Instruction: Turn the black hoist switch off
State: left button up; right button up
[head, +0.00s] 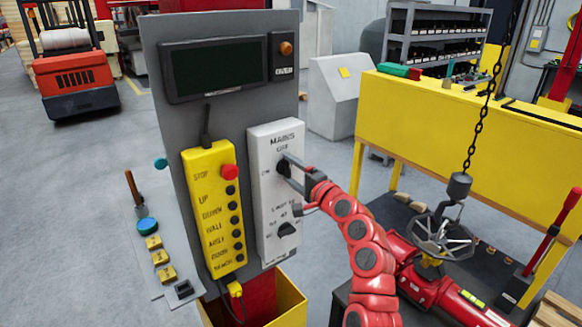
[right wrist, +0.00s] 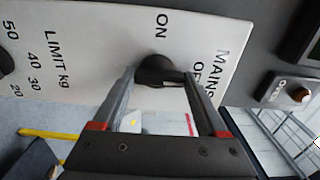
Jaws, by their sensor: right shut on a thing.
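The black switch knob (head: 282,166) sits on the white MAINS panel (head: 262,215), below the OFF mark and right of the ON mark. In the right wrist view the black knob (right wrist: 155,70) stands between my fingertips, its long side lying roughly toward OFF; I cannot tell which end is its pointer. My right gripper (head: 289,168) reaches in from the right and is shut on the knob; its fingers also show in the right wrist view (right wrist: 160,80). The fingers hide part of the knob. My left gripper is not in view.
A second black knob (head: 287,229) for the load limit is lower on the white panel. A yellow pendant (head: 214,210) with a red stop button hangs to the left. A dark display (head: 214,68) is above. A yellow bench (head: 460,120) and hanging chain (head: 483,110) are at right.

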dwell(0.5)
jog(key=o, duration=1.3)
jog(key=shift+s+d, duration=0.1)
jog(key=b+v, duration=0.5)
jog(key=v, duration=1.2)
jog(key=shift+b, duration=0.4)
jog(key=shift+d, duration=0.1)
